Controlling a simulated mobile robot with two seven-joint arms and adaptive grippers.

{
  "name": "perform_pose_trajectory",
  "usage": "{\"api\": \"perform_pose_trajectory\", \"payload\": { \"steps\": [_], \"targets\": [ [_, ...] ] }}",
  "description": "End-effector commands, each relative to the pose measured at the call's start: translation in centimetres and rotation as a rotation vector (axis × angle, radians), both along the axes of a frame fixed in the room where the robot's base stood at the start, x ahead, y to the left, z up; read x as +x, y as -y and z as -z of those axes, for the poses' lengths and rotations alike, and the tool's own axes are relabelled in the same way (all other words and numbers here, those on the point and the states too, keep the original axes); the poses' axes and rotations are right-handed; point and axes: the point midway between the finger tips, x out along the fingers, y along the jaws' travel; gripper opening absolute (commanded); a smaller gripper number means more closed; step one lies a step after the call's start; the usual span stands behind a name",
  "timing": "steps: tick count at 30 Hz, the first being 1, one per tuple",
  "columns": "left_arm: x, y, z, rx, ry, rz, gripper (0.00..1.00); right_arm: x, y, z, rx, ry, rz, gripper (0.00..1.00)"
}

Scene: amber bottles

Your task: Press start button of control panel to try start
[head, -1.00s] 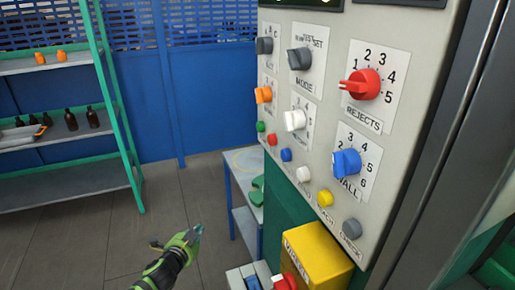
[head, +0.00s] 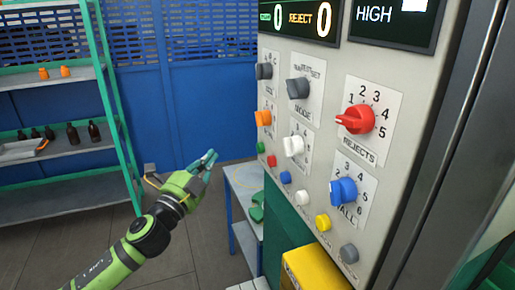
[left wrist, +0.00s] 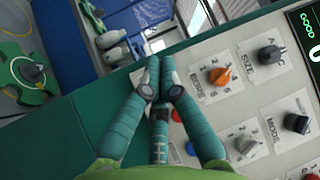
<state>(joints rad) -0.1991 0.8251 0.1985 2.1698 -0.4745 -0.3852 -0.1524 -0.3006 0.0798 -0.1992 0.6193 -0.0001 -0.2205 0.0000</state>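The control panel (head: 395,215) is a light grey face on the right with dials and a bottom row of coloured push buttons. A small green button (head: 260,148) is at the far left end of that row, beside a red button (head: 272,161). Labels under them are too small to read. My left gripper (head: 208,160) is left of the panel, apart from the green button at about its height. In the left wrist view its fingertips (left wrist: 160,62) are together and empty, and the fingers hide part of the button row. My right gripper is not in view.
Below the panel are a yellow box (head: 312,268) and a small blue-legged table (head: 245,180) with a green part. Shelves (head: 70,150) with dark bottles stand at the left. A blue wall is behind.

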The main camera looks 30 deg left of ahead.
Motion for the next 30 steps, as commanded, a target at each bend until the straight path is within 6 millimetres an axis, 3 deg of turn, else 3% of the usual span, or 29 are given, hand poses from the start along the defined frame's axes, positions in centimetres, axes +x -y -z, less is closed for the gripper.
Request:
{"api": "perform_pose_trajectory", "payload": {
  "steps": [8, 21, 30],
  "targets": [
    [1.1, 0.8, -0.1, -0.004, 0.002, 0.000, 0.00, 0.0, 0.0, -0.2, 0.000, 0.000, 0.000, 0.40],
    [5.6, 4.6, -0.1, -0.006, 0.001, -0.002, 0.00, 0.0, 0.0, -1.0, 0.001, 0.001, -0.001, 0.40],
    [6.7, 5.7, 0.0, -0.002, -0.001, 0.000, 0.00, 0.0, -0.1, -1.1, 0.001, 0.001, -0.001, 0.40]
  ]
}}
